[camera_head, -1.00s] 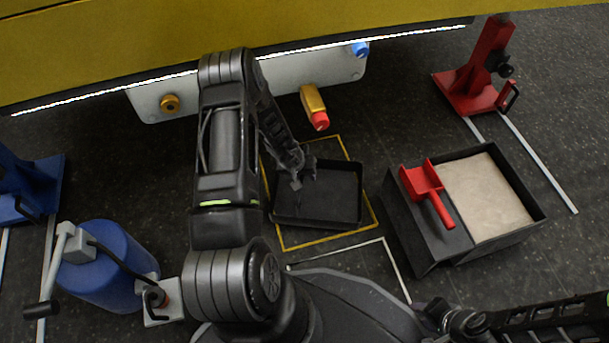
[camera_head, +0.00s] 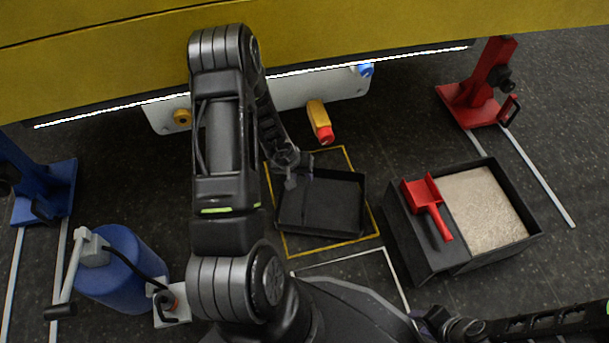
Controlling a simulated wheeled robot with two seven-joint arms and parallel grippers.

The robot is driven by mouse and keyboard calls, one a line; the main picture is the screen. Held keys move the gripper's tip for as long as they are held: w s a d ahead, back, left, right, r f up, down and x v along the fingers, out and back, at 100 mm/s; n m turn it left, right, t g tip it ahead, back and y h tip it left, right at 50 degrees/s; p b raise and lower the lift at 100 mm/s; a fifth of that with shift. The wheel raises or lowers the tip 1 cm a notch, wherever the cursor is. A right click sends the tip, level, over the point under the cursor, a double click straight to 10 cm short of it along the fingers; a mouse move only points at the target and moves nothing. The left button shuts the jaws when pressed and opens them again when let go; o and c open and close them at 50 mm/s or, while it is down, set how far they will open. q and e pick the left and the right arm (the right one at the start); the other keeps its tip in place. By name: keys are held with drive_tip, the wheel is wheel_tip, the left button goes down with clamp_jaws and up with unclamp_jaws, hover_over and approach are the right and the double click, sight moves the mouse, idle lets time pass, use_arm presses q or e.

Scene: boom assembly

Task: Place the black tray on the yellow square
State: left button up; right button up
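The black tray (camera_head: 325,208) lies on the floor inside the yellow square (camera_head: 340,244), whose outline shows along the top, right and bottom of the tray. The square's left side is partly hidden by my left arm. My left gripper (camera_head: 291,180) is at the tray's upper left edge. Its fingers are small and dark against the tray, so I cannot tell if they grip the rim. My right arm comes in at the lower right, and its gripper (camera_head: 455,325) is near the bottom edge, far from the tray; its finger state is unclear.
A black box (camera_head: 420,253) with a red scoop (camera_head: 428,207) and sandy material (camera_head: 484,207) stands to the right. A blue cylinder (camera_head: 122,268) is at lower left. Red (camera_head: 471,101) and blue (camera_head: 47,190) stands flank the yellow beam (camera_head: 320,35). A yellow bottle with a red cap (camera_head: 318,117) lies behind the tray.

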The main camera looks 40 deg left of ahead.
use_arm(q)
drive_tip(key=shift+s+r, duration=0.1)
drive_tip(key=shift+r, duration=0.15)
idle(0.7)
drive_tip(key=s+d+m+h, duration=0.1)
drive_tip(key=s+d, duration=0.3)
drive_tip(key=d, duration=0.7)
drive_tip(key=s+d+m+g+h, duration=0.1)
drive_tip(key=s+d, duration=0.4)
drive_tip(key=d, duration=0.5)
drive_tip(key=s+d+m+g+h, duration=0.1)
drive_tip(key=s+d, duration=0.3)
drive_tip(key=d, duration=0.7)
drive_tip(key=shift+s+d+f+m, duration=0.15)
drive_tip(key=shift+d+f+m, duration=0.25)
drive_tip(key=shift+m, duration=0.5)
drive_tip(key=shift+a, duration=0.1)
